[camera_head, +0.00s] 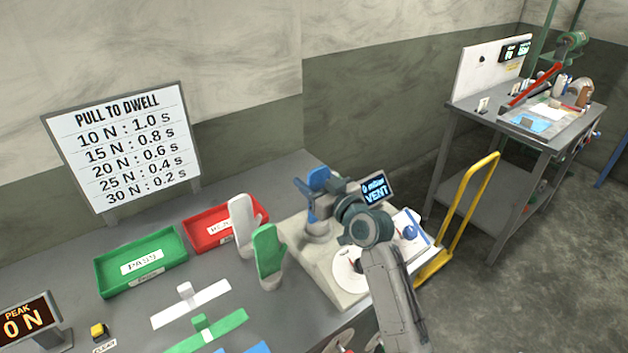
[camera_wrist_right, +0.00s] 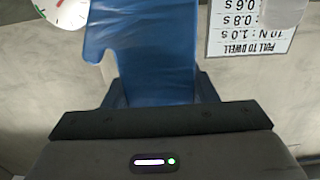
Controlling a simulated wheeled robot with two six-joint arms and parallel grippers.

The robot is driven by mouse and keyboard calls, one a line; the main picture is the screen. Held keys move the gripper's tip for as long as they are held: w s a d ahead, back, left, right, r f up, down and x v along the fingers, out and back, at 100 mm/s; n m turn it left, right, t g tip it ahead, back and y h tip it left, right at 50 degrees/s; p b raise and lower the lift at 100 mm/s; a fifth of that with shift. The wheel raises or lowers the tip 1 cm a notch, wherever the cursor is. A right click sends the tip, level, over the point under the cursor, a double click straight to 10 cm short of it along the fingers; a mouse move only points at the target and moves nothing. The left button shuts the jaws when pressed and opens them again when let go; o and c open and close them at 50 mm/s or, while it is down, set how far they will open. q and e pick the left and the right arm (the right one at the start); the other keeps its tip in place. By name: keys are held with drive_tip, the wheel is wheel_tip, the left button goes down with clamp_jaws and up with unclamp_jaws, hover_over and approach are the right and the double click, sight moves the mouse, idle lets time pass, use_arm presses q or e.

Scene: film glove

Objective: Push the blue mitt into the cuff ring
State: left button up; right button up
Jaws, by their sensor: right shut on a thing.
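The blue mitt (camera_head: 320,177) is upright at the beige test stand (camera_head: 322,272). In the right wrist view the mitt (camera_wrist_right: 155,55) fills the space between the fingers, with its thumb to the left. My right gripper (camera_head: 309,199) is shut on it. Below the gripper, a grey round part (camera_head: 318,231) on the stand looks like the cuff ring. My left gripper is not in view.
A white mitt (camera_head: 241,224) and a green mitt (camera_head: 267,254) stand left of the stand. A green tray (camera_head: 108,277) and a red tray (camera_head: 200,216) lie behind. A VENT display (camera_head: 375,189) is close to my right wrist. A yellow cart handle (camera_head: 474,204) is at right.

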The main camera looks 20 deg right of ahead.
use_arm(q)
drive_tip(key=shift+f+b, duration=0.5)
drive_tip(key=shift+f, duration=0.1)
use_arm(e)
drive_tip(key=shift+f, duration=0.65)
drive_tip(key=o, duration=1.3)
drive_tip(key=shift+o, duration=0.2)
